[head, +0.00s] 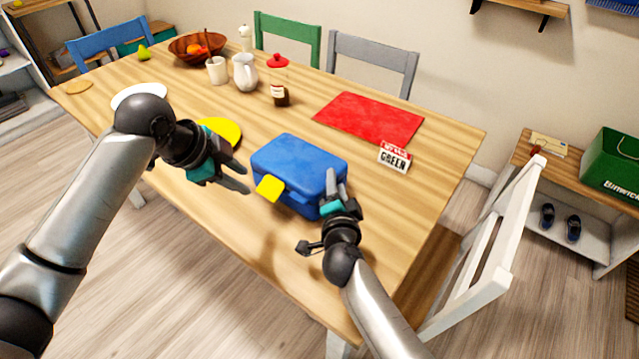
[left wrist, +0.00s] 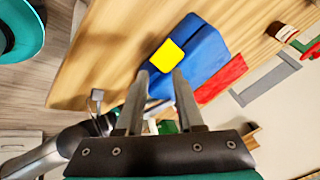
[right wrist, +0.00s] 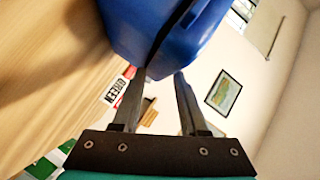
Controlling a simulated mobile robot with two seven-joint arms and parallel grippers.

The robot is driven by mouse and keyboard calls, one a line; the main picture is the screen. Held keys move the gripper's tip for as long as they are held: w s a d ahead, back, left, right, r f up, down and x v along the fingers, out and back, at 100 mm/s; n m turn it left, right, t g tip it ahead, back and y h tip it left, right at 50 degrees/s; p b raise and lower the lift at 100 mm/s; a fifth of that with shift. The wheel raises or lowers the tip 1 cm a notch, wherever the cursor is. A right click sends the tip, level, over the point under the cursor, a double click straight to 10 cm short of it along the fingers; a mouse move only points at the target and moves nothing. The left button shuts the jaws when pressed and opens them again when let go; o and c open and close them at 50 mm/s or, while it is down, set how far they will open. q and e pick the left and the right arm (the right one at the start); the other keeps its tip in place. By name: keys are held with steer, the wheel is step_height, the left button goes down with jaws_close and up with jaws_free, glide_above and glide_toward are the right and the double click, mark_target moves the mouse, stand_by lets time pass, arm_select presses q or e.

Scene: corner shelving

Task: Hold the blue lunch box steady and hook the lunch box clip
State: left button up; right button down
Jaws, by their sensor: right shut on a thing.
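The blue lunch box (head: 298,165) lies closed on the wooden table near its front edge. Its yellow clip (head: 268,188) sticks out from the front side, not flat against the box. My left gripper (head: 246,180) is open and empty, to the left of the clip and apart from it. The left wrist view shows the clip (left wrist: 166,56) beyond its parted fingers. My right gripper (head: 336,182) is shut on the lunch box at its right front corner. In the right wrist view the box (right wrist: 150,30) sits at the fingertips, with a dark seam along it.
A red mat (head: 370,118) and a small sign (head: 394,157) lie behind and right of the box. A yellow disc (head: 222,130) lies behind my left gripper. A white chair (head: 490,255) is at the right.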

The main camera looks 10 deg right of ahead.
arm_select(q)
steer(key=shift+r+m, duration=0.2)
steer(key=shift+m, duration=0.1)
steer(key=shift+c, duration=1.4)
steer(key=shift+s+a+r+m, duration=0.15)
steer(key=shift+r+m, duration=0.2)
steer(key=shift+m, duration=0.25)
steer(key=shift+w+a+r+m, duration=0.15)
steer(key=shift+r+m, duration=0.2)
steer(key=shift+m, duration=0.25)
jaws_close()
steer(key=r+m, duration=0.1)
steer(key=m, duration=0.1)
steer(key=a+r+m, duration=0.1)
steer(key=m, duration=0.1)
steer(key=s+r+m, duration=0.1)
steer(key=m, duration=0.1)
steer(key=shift+s+a+r+m, duration=0.1)
steer(key=shift+a+r+m, duration=0.1)
steer(key=shift+r+m, duration=0.1)
